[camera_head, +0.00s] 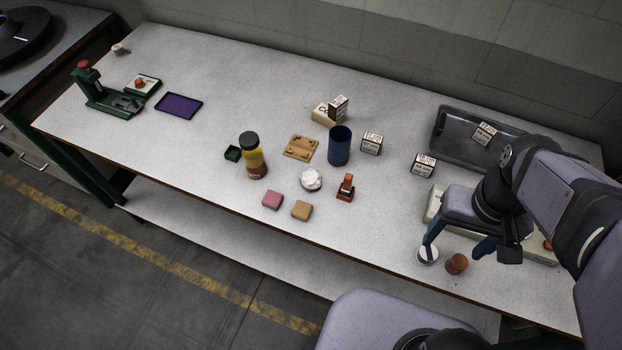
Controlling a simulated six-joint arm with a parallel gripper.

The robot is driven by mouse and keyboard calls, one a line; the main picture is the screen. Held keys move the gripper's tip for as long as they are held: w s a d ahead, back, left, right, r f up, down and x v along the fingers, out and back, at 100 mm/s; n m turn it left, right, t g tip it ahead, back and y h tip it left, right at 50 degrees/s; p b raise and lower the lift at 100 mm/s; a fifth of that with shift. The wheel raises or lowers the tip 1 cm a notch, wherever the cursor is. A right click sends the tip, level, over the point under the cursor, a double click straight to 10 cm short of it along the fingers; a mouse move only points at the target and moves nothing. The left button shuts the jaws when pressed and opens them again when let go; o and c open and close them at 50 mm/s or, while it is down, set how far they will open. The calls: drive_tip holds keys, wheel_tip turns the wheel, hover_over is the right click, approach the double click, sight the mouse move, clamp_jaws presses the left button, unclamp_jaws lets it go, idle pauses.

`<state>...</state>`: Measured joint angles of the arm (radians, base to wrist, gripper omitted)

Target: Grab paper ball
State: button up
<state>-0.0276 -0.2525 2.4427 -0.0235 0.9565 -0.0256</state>
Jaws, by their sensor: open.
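A crumpled white paper ball (311,179) lies on the table near its middle, in front of a blue cup. My gripper (454,254) is at the right front of the table, well to the right of the paper ball and apart from it. Its two fingers are spread and point downward, with nothing seen held between them. A small white round item (428,255) and a brown cup-like item (457,264) are close by the fingers. I cannot tell from this view whether the fingers touch them.
The blue cup (339,146) and a yellow-brown jar (252,156) stand near the ball. Pink (273,200) and tan (301,211) blocks and an orange-brown stamp-like item (346,187) are close in front and right. Small boxes (372,144) and a grey tray (452,153) are further right.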

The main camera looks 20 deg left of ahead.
drive_tip(key=w+a+f+n+h+b, duration=0.35)
drive_tip(key=w+a+n+b, duration=0.35)
drive_tip(key=n, duration=0.4)
wheel_tip(320, 180, up, 2)
drive_tip(key=n+t+h+b, duration=0.4)
drive_tip(key=n+t+b, duration=0.85)
drive_tip(key=n, duration=0.55)
hover_over(303, 182)
drive_tip(key=s+a, duration=0.2)
drive_tip(key=s, duration=0.2)
drive_tip(key=shift+g+y, duration=0.25)
drive_tip(key=shift+g, duration=0.2)
wheel_tip(303, 182, down, 16)
drive_tip(key=shift+s+r, duration=0.15)
drive_tip(key=shift+a+p+x, duration=0.15)
drive_tip(key=shift+p+x, duration=0.25)
drive_tip(key=shift+x, duration=1.45)
drive_tip(key=shift+a+p+x, duration=0.1)
drive_tip(key=shift+p+x, duration=0.25)
drive_tip(key=shift+x, duration=1.5)
drive_tip(key=c, duration=1.1)
